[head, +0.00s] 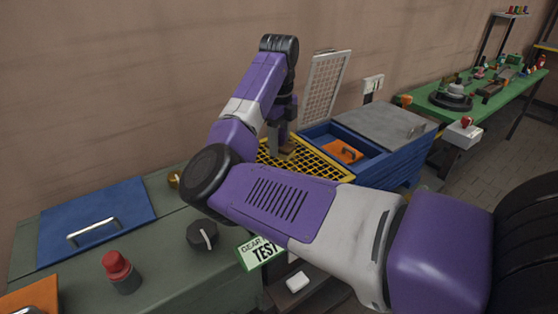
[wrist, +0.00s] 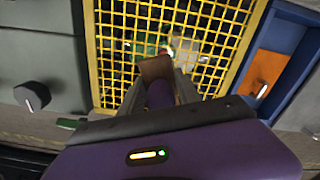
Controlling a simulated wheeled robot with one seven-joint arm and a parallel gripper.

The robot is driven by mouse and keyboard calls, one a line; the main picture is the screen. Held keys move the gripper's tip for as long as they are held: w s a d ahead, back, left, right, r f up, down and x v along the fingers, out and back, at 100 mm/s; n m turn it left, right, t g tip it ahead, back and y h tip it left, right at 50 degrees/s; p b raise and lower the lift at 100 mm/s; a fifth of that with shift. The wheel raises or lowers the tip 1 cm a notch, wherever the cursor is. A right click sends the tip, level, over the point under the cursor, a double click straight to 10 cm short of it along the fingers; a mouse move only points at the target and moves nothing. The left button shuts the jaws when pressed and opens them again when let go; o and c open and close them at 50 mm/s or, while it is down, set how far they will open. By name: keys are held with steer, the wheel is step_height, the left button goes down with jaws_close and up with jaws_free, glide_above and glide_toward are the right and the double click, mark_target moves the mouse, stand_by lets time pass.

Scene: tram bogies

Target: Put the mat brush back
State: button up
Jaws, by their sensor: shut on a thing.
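My gripper (head: 283,148) is above the yellow grid (head: 322,167) behind the green-grey bench in the head view. In the wrist view its two fingers (wrist: 159,88) are shut on a brown block-like thing (wrist: 155,67), which I take to be the mat brush. A purple piece shows between the fingers; I cannot tell if it belongs to the brush. The brown thing also shows small under my gripper in the head view (head: 287,152). I cannot tell whether it touches the grid (wrist: 205,17). My arm hides part of the grid in the head view.
A blue bin (head: 385,167) with a grey lid and an orange handled piece (head: 341,151) adjoins the grid on the right. A white mesh panel (head: 325,85) stands behind. The bench holds a red button (head: 117,268), a black knob (head: 203,234) and a blue handled plate (head: 97,212).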

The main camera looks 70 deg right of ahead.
mark_target(279, 158)
steer(key=shift+f, duration=2.75)
steer(key=shift+f, duration=0.2)
steer(key=o, duration=1.2)
steer(key=shift+r, duration=0.1)
step_height(279, 158, up, 12)
steer(key=shift+r, duration=0.1)
